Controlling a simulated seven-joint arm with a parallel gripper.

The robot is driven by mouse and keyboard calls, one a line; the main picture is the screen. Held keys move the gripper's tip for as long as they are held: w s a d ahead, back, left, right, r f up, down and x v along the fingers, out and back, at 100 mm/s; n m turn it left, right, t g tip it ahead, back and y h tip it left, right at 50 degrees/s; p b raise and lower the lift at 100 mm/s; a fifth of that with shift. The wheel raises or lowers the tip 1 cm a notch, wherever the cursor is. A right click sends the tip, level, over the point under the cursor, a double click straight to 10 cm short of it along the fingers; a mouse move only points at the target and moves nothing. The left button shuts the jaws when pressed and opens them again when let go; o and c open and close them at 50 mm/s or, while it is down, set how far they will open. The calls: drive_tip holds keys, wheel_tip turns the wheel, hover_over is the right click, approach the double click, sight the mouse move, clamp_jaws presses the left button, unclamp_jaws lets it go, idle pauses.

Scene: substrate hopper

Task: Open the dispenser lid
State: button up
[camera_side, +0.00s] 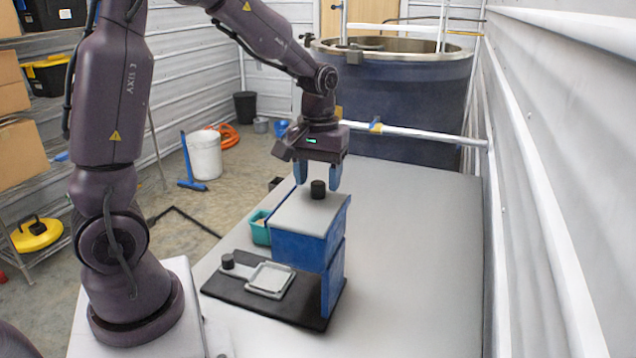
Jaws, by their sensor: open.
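The dispenser (304,249) is a blue hopper on a black base plate, standing on the grey table. Its flat grey lid (307,216) lies closed on top and carries a black knob (318,189). My gripper (318,188) is above the lid, pointing down. Its two blue fingers are apart, one on each side of the knob. I cannot tell whether either finger touches it.
A pale square tray (258,293) and a second black knob (228,261) sit on the black base (232,298). A teal container (260,232) stands behind the dispenser's left side. The table (420,260) is clear to the right, up to the corrugated wall. A large dark tank (420,110) stands behind.

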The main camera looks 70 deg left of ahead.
sight(295, 226)
drive_tip(key=shift+f, duration=0.85)
clamp_jaws()
drive_tip(key=s+d, duration=0.7)
drive_tip(key=shift+d, duration=0.25)
unclamp_jaws()
